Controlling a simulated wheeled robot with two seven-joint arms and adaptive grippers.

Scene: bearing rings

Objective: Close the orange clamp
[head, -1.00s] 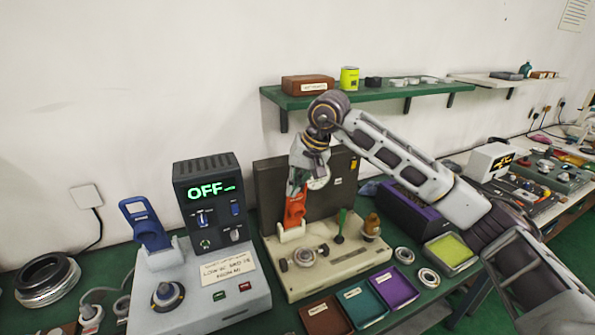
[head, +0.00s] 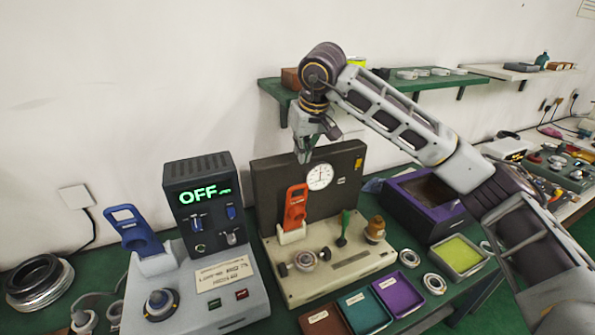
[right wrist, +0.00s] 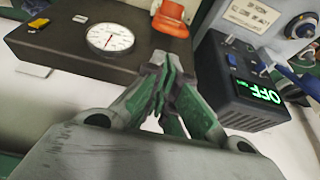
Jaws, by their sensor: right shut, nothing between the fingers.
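The orange clamp (head: 295,207) stands upright in a pale holder at the left of the beige fixture (head: 340,274), in front of a dark panel. Its orange top also shows in the right wrist view (right wrist: 171,20), just beyond the fingertips. My right gripper (head: 302,158) points down above the clamp, apart from it, near the top edge of the dark panel. In the right wrist view its green-lined fingers (right wrist: 165,75) are together with nothing between them. My left gripper is not seen.
A round dial (head: 319,177) is on the dark panel (head: 345,165). A grey control box (head: 195,290) with a blue clamp (head: 133,230) and an "OFF" display (head: 207,192) stands left. Brown, teal and purple trays (head: 398,294) lie in front. A green shelf (head: 400,88) is behind my right arm.

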